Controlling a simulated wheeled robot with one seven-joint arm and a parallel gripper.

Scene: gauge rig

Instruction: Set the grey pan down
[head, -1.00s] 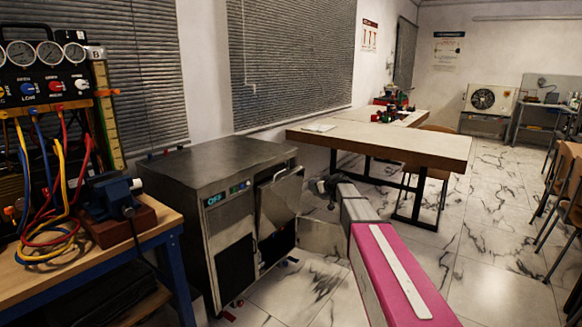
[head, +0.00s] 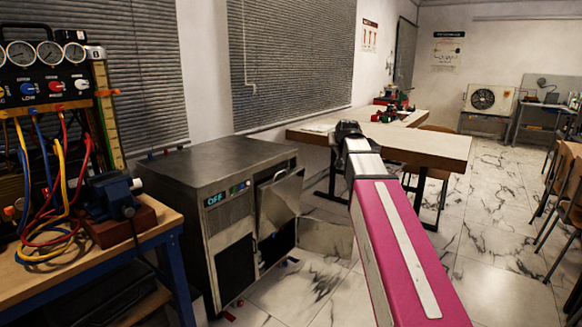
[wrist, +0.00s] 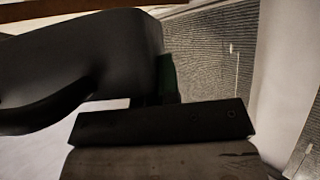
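My gripper (head: 348,130) is at the end of my raised arm, in front of the near edge of the long table in the head view. Its fingers are too small and dark there to read. In the wrist view its dark parts (wrist: 160,122) fill much of the picture. A grey, streaked flat surface (wrist: 165,163) lies right against the dark bar at the bottom; it may be the grey pan, but I cannot tell. I see no clear pan in the head view. The arm may hide part of it.
A long table (head: 430,148) stands behind my gripper, with small red and green items (head: 390,108) at its back. A steel machine (head: 215,175) with a tilted-open door (head: 280,205) stands left. A bench (head: 160,225) with a blue vise (head: 115,193) is far left.

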